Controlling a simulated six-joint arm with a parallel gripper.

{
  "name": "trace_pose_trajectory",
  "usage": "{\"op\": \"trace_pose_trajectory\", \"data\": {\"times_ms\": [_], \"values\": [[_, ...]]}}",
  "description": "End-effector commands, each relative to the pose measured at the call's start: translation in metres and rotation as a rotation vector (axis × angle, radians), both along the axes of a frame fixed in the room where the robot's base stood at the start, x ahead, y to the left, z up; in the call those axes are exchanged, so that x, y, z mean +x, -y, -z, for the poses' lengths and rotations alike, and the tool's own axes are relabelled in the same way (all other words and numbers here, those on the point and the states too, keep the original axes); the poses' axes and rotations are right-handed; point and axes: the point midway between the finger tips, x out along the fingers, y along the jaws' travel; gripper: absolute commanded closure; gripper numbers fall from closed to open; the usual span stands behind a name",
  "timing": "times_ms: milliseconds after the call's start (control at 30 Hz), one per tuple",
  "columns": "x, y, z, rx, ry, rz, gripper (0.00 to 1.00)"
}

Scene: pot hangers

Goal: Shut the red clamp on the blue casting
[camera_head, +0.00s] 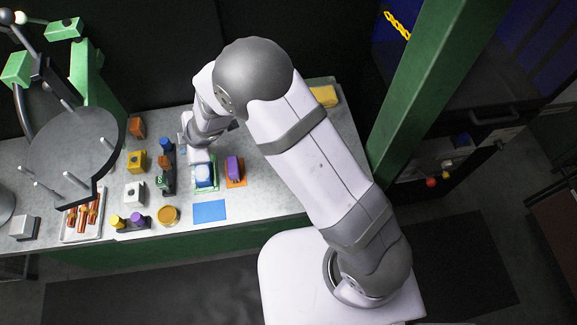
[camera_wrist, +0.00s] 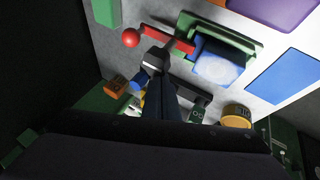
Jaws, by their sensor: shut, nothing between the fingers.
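The blue casting (camera_head: 204,174) sits on a green fixture (camera_head: 213,187) on the bench, with a pale top face. It also shows in the wrist view (camera_wrist: 218,64), seated against the green fixture (camera_wrist: 206,24). The red clamp shows in the wrist view as a red bar (camera_wrist: 180,44) beside the casting, with a red ball (camera_wrist: 130,38) at its far-left end. My gripper (camera_wrist: 155,60) is shut and empty, its tips overlapping the middle of the red bar in the picture. I cannot tell whether they touch it. My arm hides the clamp in the head view.
A purple block (camera_head: 234,168) on an orange plate stands right of the fixture. A blue mat (camera_head: 209,211) lies in front. A dark stand (camera_head: 168,175) stands close on the left, with a yellow block (camera_head: 136,161) beyond. An amber round part (camera_head: 168,215) lies near the front edge.

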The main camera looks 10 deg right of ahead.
Motion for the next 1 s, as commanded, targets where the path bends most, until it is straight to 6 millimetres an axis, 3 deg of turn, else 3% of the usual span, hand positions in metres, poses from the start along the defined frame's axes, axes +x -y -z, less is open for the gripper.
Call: {"op": "trace_pose_trajectory", "data": {"times_ms": [167, 467, 1000], "values": [[-0.004, 0.004, -0.002, -0.001, -0.004, -0.105, 1.00], [-0.038, 0.013, -0.004, 0.001, 0.000, -0.098, 1.00], [-0.069, 0.060, -0.092, 0.001, 0.000, -0.096, 1.00]]}}
